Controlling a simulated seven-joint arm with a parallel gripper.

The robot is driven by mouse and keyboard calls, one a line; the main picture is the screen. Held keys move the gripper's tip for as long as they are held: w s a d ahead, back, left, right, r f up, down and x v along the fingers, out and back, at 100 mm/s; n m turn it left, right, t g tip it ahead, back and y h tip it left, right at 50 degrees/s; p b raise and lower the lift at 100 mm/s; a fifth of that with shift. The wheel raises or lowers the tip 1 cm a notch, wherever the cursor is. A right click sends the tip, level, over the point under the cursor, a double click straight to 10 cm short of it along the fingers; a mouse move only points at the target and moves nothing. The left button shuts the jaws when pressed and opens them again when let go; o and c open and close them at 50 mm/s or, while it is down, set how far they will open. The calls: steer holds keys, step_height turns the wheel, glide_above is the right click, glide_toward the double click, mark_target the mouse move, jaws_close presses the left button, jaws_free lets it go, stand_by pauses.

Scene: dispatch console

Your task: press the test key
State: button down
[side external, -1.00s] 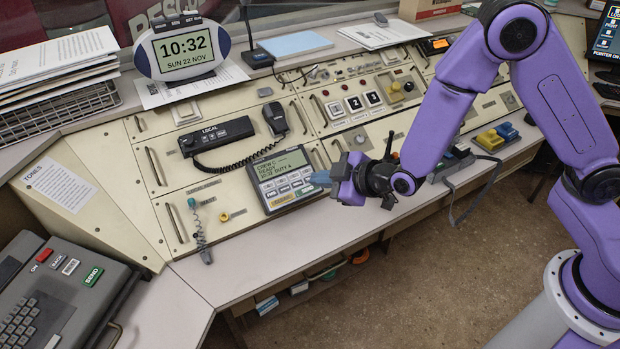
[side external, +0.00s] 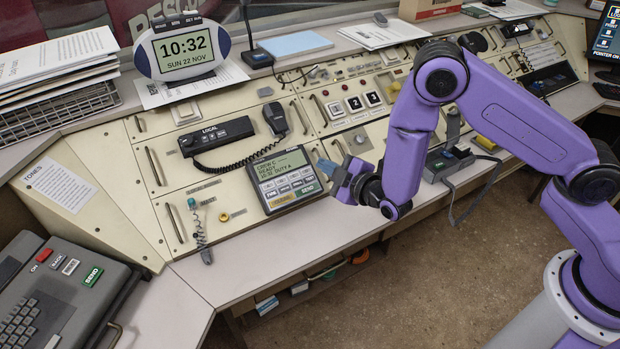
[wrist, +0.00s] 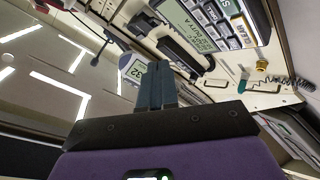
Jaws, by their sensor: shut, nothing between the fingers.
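My gripper (side external: 328,168) is shut and empty, its blue-grey fingers just right of the keypad unit (side external: 252,178), seemingly apart from it. The unit has a lit display (side external: 280,162), rows of pale keys, a green SEND key (side external: 308,189) and a yellow key (side external: 281,201). In the wrist view the shut fingers (wrist: 156,84) point up the picture, with the unit's display (wrist: 180,20) and dark-framed keys (wrist: 212,14) at the upper right. I cannot read a test label on any key; most legends are too small.
A handset (side external: 274,118) with a coiled cord lies behind the unit. A teal-tipped coiled lead (side external: 198,232) hangs to its left. Numbered buttons (side external: 355,103) sit farther back. A football-shaped clock (side external: 187,52) stands at the back. The desk front edge (side external: 290,245) is bare.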

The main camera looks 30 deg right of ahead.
steer(key=shift+w+f, duration=0.8)
steer(key=shift+f, duration=0.4)
steer(key=shift+w+f, duration=0.75)
steer(key=shift+f, duration=0.5)
steer(key=shift+w+f, duration=0.8)
steer(key=shift+f, duration=0.4)
steer(key=shift+w+f, duration=0.1)
steer(key=shift+f, duration=0.05)
steer(key=shift+w+f, duration=0.15)
steer(key=shift+f, duration=0.05)
steer(key=shift+w+f, duration=0.15)
steer(key=shift+f, duration=0.05)
steer(key=shift+r, duration=0.1)
steer(key=shift+s+r, duration=0.4)
steer(key=shift+r, duration=0.05)
steer(key=shift+s+r, duration=0.45)
steer(key=shift+r, duration=0.25)
steer(key=shift+s+r, duration=0.45)
steer(key=shift+r, duration=0.3)
steer(key=shift+s+r, duration=0.45)
steer(key=shift+r, duration=0.25)
